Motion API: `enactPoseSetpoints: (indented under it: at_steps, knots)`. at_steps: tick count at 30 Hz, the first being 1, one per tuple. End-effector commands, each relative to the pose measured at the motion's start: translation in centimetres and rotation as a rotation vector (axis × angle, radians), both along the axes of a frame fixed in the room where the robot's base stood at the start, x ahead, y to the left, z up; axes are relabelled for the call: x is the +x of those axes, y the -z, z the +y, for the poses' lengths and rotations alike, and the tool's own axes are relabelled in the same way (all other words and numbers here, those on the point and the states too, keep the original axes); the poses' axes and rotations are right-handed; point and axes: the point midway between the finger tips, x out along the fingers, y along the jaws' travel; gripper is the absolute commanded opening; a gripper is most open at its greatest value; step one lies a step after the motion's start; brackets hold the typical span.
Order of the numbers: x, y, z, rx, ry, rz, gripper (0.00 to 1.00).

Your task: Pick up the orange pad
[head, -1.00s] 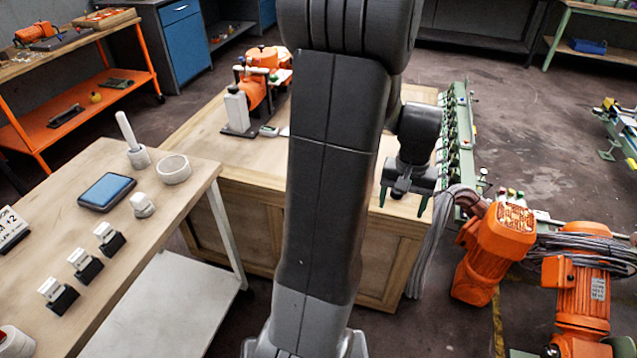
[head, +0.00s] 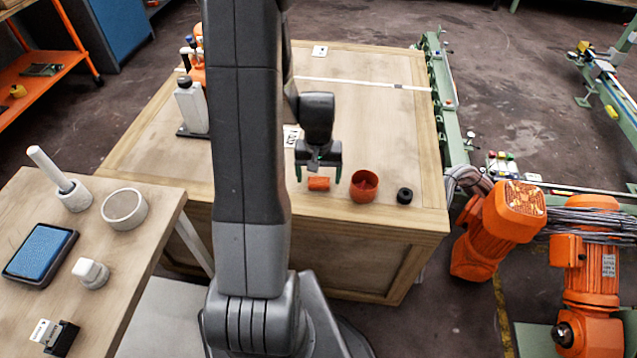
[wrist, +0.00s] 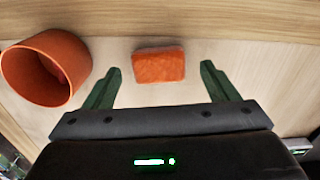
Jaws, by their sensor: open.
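The orange pad (head: 318,184) is a small block lying on the wooden crate top (head: 400,120), near its front edge. It also shows in the wrist view (wrist: 159,65), ahead of and between the two green fingertips. My gripper (head: 319,178) is open and empty, pointing down just above and behind the pad in the head view. In the wrist view my gripper (wrist: 165,78) has its fingers apart, with the pad in the gap ahead, not visibly touched.
An orange cup (head: 364,187) stands close to the right of the pad, with something reddish inside. A black ring-like piece (head: 405,195) lies further right. The crate top behind my gripper is mostly clear.

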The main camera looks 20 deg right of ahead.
Motion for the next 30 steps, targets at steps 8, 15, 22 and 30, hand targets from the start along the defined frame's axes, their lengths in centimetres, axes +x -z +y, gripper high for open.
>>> enactPoseSetpoints:
  at_steps: [8,15,22,30]
  knots:
    - [0.0,1.0,0.0,0.000,0.001,0.000,0.80]
    - [0.0,1.0,0.0,0.000,0.001,0.000,0.51]
    - [0.0,1.0,0.0,0.000,0.001,0.000,0.32]
    - [0.1,-0.3,-0.1,-0.002,0.001,-0.004,0.32]
